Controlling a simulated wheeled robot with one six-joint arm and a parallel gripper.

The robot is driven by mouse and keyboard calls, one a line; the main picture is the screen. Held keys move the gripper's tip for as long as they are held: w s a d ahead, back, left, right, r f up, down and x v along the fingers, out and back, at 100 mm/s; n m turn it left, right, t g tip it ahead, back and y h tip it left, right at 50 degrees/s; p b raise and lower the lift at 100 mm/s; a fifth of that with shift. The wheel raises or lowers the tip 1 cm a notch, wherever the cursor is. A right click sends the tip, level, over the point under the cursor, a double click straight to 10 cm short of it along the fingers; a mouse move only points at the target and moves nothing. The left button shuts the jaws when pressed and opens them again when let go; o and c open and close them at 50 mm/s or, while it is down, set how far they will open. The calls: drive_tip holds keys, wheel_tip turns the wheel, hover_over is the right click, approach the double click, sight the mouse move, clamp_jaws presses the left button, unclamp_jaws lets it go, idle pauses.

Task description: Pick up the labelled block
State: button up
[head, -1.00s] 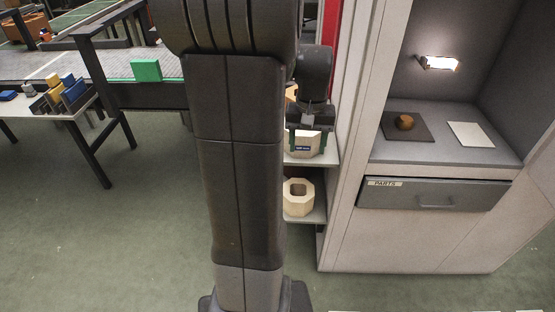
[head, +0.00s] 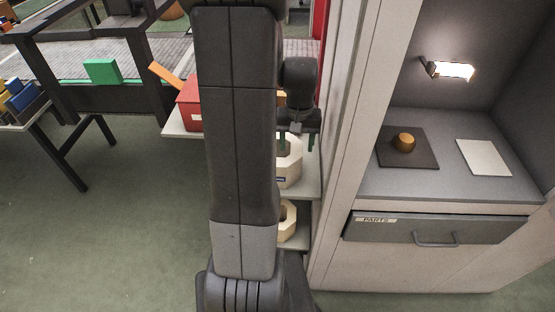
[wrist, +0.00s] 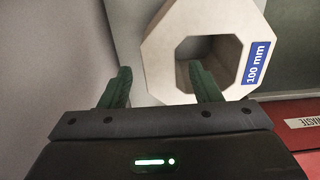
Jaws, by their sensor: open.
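My arm hides the block's left side.
A second cream ring (head: 287,222) without a visible label sits on the lower shelf. A cabinet wall (head: 345,150) stands close on the right.

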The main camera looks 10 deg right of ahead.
sight(296, 148)
wheel_tip(296, 148, down, 5)
drive_tip(key=shift+r, duration=0.1)
clamp_jaws()
idle(0.3)
